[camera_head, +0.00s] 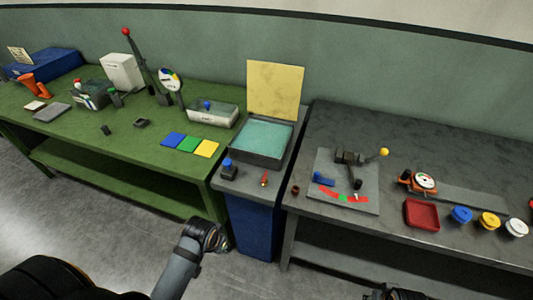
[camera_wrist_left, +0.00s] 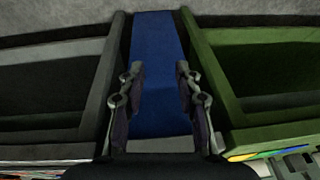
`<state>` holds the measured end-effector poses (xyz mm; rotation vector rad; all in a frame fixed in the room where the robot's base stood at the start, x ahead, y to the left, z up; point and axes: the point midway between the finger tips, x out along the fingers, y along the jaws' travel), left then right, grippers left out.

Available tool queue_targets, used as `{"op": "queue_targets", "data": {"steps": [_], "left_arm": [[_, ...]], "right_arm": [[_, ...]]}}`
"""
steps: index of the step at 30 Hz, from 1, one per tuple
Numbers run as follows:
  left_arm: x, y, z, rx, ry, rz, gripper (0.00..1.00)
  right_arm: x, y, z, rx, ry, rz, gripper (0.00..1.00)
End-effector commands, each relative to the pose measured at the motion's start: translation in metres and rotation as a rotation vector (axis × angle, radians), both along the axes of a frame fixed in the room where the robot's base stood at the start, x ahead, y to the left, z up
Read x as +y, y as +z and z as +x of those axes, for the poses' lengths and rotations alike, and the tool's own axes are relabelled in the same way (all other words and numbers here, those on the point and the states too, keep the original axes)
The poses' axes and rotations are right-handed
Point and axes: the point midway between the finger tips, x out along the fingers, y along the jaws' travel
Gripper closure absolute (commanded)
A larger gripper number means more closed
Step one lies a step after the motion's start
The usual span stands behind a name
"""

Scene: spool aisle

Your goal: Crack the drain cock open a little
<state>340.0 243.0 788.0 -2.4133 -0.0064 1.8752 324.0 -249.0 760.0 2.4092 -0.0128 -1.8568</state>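The drain cock is not certain. A small red-handled fitting with a brassy end (camera_head: 264,180) sits at the front of the grey-topped blue cabinet (camera_head: 252,225), below a basin. A blue-knobbed dark fitting (camera_head: 228,168) stands left of it. My left gripper (camera_wrist_left: 159,68) is open and empty in the left wrist view, its fingers apart before the blue cabinet front (camera_wrist_left: 157,40). In the head view my left arm ends low in front of that cabinet, clear of both fittings. A dark part of my right arm shows at the bottom edge; its fingers cannot be made out.
The basin (camera_head: 262,158) has a raised yellow lid (camera_head: 275,90). A green bench (camera_head: 130,167) with levers, boxes and colored cards stands left. A grey bench (camera_head: 400,230) stands right, with a lever plate (camera_head: 335,207), red tray (camera_head: 421,215) and colored spools. Floor in front is open.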

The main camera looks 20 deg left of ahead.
Motion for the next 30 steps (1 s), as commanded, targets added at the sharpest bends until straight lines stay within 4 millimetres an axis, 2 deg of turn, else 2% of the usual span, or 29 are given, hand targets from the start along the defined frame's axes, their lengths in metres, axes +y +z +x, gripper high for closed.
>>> {"op": "queue_targets", "data": {"steps": [1, 3, 6, 8, 13, 17, 20, 22, 24, 27, 30], "left_arm": [[-0.001, 0.039, 0.005, -0.007, 0.000, -0.002, 0.66], [-0.002, 0.069, 0.012, -0.008, 0.001, -0.005, 0.66], [-0.004, 0.108, 0.027, -0.002, 0.004, -0.017, 0.66], [-0.006, 0.129, 0.044, 0.008, 0.008, -0.030, 0.66], [-0.012, 0.135, 0.089, 0.059, 0.019, -0.072, 0.66], [-0.018, 0.138, 0.128, 0.101, 0.023, -0.112, 0.66], [-0.025, 0.147, 0.161, 0.140, 0.023, -0.148, 0.66], [-0.031, 0.159, 0.186, 0.169, 0.019, -0.177, 0.66], [-0.037, 0.172, 0.206, 0.199, 0.014, -0.203, 0.66], [-0.044, 0.190, 0.227, 0.231, 0.007, -0.231, 0.66], [-0.049, 0.201, 0.237, 0.252, 0.001, -0.248, 0.66]], "right_arm": [[0.000, 0.032, 0.001, -0.003, 0.001, -0.002, 0.60], [-0.001, 0.050, 0.002, -0.006, 0.001, -0.004, 0.60], [-0.003, 0.063, 0.002, -0.004, 0.000, -0.008, 0.60], [-0.006, 0.056, 0.001, 0.004, -0.002, -0.009, 0.60], [-0.014, -0.019, -0.015, 0.034, -0.011, -0.009, 0.60], [-0.021, -0.081, -0.042, 0.060, -0.019, -0.008, 0.60], [-0.025, -0.133, -0.078, 0.088, -0.025, -0.005, 0.60], [-0.028, -0.165, -0.111, 0.109, -0.031, -0.003, 0.60], [-0.029, -0.191, -0.144, 0.126, -0.035, -0.001, 0.60], [-0.030, -0.212, -0.183, 0.142, -0.040, 0.001, 0.60], [-0.030, -0.221, -0.207, 0.150, -0.042, 0.003, 0.60]]}}
